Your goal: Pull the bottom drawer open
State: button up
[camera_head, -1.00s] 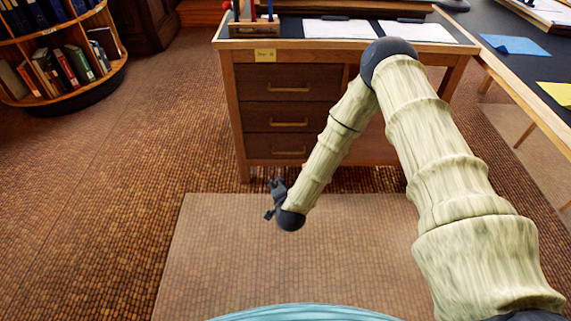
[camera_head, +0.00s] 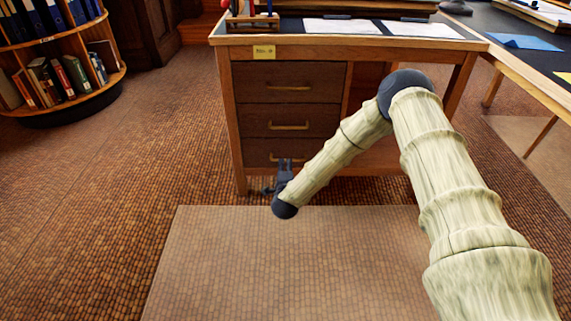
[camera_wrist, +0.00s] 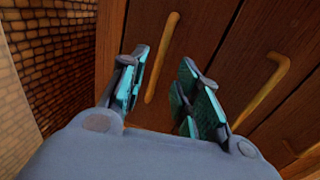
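The bottom drawer (camera_head: 257,148) is the lowest of three dark wood drawers on the left of the desk and looks shut. Its brass handle (camera_wrist: 162,58) shows in the wrist view, partly covered by my gripper in the head view. My gripper (camera_wrist: 164,70) is open and empty, with teal-lined fingers pointing at the drawer front. In the wrist view the handle lies between and beyond the fingertips. I cannot tell whether they touch it. In the head view my gripper (camera_head: 285,166) is low in front of the bottom drawer.
The middle drawer (camera_head: 262,121) with its handle (camera_wrist: 262,92) and the top drawer (camera_head: 262,76) are above. The desk's left leg (camera_head: 239,180) stands close by. Open floor and a pale mat (camera_head: 240,260) lie in front. A round bookcase (camera_head: 108,80) is far left.

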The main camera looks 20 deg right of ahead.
aim_at(285, 160)
jog(key=shift+b+x, duration=1.25)
jog(key=shift+x, duration=2.15)
grip_shut()
